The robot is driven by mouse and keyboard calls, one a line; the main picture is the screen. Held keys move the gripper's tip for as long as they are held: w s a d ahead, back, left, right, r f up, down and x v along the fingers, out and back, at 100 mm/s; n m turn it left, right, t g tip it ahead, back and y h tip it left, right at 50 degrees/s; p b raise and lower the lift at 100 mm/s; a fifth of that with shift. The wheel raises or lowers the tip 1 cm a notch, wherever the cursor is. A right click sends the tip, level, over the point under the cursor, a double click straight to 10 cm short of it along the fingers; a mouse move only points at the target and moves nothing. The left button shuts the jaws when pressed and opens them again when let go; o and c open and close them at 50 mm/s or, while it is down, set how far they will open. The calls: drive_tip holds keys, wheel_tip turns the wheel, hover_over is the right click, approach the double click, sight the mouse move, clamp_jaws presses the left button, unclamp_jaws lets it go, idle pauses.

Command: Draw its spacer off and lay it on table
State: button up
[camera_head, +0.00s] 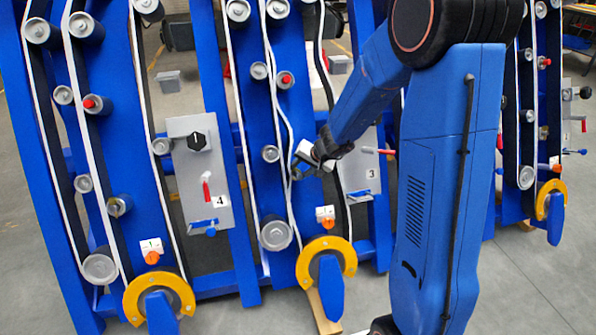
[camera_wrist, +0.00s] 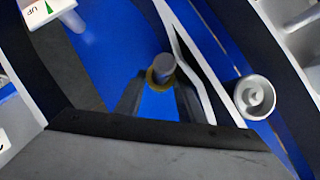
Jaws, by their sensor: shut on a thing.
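In the wrist view a short grey pin (camera_wrist: 164,64) stands out from the blue chassis plate, with a thin brass-yellow ring (camera_wrist: 152,80), which looks like the spacer, around it. The dark fingers of my gripper (camera_wrist: 158,92) reach in from below and close on this ring from both sides. The ring still appears to be around the pin. In the head view my gripper (camera_head: 303,164) is at the middle blue chassis panel, left of the plate marked 3, and it hides the pin and ring. I cannot make out a table for certain.
A white belt (camera_wrist: 192,65) runs close right of the pin, and a grey roller (camera_wrist: 255,97) lies beyond it. In the head view rollers, a yellow curved guard (camera_head: 343,252) and the number 4 plate (camera_head: 197,165) surround the work area. Grey floor in front is clear.

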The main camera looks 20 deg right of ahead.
drive_tip(key=s+r, duration=0.5)
drive_tip(key=s, duration=0.4)
drive_tip(key=shift+s+r, duration=0.25)
drive_tip(key=shift+s, duration=0.05)
idle(1.6)
idle(0.5)
